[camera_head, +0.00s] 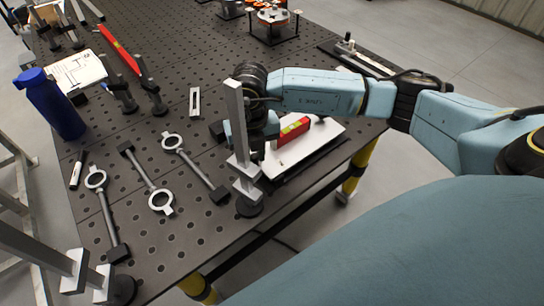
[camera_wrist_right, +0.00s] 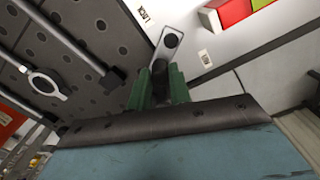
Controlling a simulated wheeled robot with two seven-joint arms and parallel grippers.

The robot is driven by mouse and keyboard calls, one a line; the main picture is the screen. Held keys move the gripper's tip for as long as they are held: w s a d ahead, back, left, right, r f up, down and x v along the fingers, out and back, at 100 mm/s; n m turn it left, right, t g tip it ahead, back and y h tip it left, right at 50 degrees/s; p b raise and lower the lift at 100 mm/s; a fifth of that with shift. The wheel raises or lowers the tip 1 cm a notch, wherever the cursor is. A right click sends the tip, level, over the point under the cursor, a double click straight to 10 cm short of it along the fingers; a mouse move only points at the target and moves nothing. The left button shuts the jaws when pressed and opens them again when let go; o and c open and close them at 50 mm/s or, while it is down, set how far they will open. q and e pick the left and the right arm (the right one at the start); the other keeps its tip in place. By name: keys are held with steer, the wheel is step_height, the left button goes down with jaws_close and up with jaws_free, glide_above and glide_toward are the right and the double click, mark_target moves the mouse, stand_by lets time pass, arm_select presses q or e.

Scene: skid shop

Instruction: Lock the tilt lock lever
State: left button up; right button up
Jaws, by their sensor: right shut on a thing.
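A white tilt plate (camera_head: 318,140) sits on a dark base near the right edge of the table. The lock lever (camera_wrist_right: 170,42) shows in the right wrist view as a silver bar with a dark round spot, on the white face between two small labels, (camera_wrist_right: 143,15) and (camera_wrist_right: 205,58), too small to read surely. My right gripper (camera_wrist_right: 160,82) has green fingers, shut on the lever's dark near end. In the head view the right gripper (camera_head: 264,146) is beside the plate, partly hidden by a grey clamp (camera_head: 238,125). My left gripper is not in view.
A red and green level (camera_head: 292,131) lies on the white plate. Eye-ended rods (camera_head: 190,165), a blue bottle (camera_head: 50,103), a paper sheet (camera_head: 78,70) and red bar (camera_head: 118,48) are on the perforated table (camera_head: 200,235). Another clamp (camera_head: 75,272) stands at the lower left.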

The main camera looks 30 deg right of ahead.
steer(key=shift+w+a, duration=0.25)
steer(key=shift+w, duration=0.1)
steer(key=shift+w+b, duration=0.15)
steer(key=shift+b, duration=0.15)
steer(key=shift+w+a, duration=0.15)
steer(key=shift+w, duration=0.05)
steer(key=o, duration=1)
steer(key=shift+r, duration=0.1)
step_height(320, 180, up, 7)
steer(key=p, duration=0.4)
stand_by(0.5)
